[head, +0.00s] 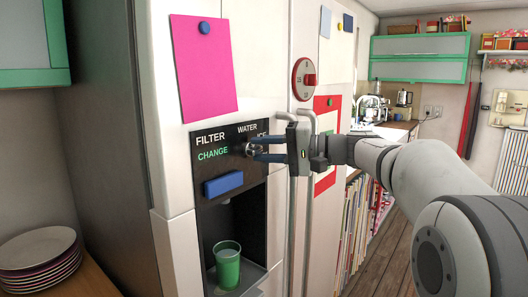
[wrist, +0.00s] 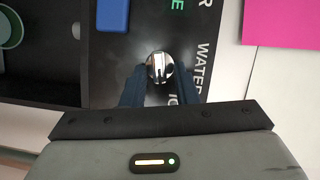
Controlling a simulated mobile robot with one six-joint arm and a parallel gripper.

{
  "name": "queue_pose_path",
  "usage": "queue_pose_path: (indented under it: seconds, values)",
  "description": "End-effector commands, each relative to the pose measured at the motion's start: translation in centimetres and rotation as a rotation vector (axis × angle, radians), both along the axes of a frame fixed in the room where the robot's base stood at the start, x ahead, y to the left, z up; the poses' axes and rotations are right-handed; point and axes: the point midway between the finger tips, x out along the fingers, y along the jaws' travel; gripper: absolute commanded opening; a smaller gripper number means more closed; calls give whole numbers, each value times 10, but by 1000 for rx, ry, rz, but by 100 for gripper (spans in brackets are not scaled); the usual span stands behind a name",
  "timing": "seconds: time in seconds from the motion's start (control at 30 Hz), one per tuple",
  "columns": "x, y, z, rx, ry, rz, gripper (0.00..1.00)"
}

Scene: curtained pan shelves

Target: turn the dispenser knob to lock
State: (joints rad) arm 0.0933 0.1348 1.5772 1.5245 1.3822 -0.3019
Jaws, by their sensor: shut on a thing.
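The dispenser knob (wrist: 159,67) is a small round chrome knob on the dispenser's black panel (wrist: 115,60). In the head view the knob (head: 250,149) sits right of the green word CHANGE and below the word WATER. My gripper (head: 254,148) reaches in from the right, and its fingers are shut on the knob. In the wrist view my gripper's blue fingers (wrist: 158,80) stand on either side of the knob. No lock label is readable; my fingers hide part of the lettering, and only part of ICE shows.
A blue lever (head: 223,184) is under the panel, above a green cup (head: 228,265) in the recess. A fridge handle (head: 290,215) stands upright close by my gripper. A pink sheet (head: 204,68) hangs above. Stacked plates (head: 40,250) are at the lower left.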

Motion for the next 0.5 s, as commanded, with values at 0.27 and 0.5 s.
queue_pose_path:
  seconds: [0.27, 0.5]
  values:
    - [1, 0, -5, 164, 207, -3, 4]
    - [0, 0, -7, 291, 369, -3, 4]
